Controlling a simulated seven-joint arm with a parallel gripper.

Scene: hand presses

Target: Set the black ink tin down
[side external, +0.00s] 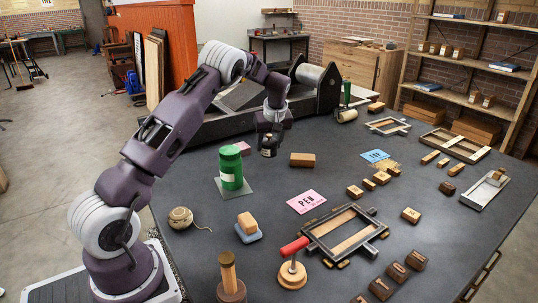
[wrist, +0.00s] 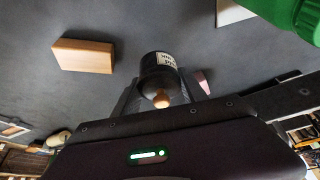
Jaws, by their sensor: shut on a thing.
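My gripper (side external: 269,138) is shut on the black ink tin (side external: 268,152), low over the dark table (side external: 330,235). In the wrist view the tin (wrist: 158,63) is a dark cylinder with a white label, between my two fingers (wrist: 160,92). A small wooden knob (wrist: 162,101) shows at its near end. The lettering on the label is too small to read. I cannot tell whether the tin's base touches the table.
A wooden block (side external: 302,160) lies just right of the tin, and a pink block (side external: 242,148) just left. A green tin (side external: 231,167) stands on a pale sheet at front left. The large press (side external: 320,90) is behind. Table between the block and the pink PEN card (side external: 306,202) is clear.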

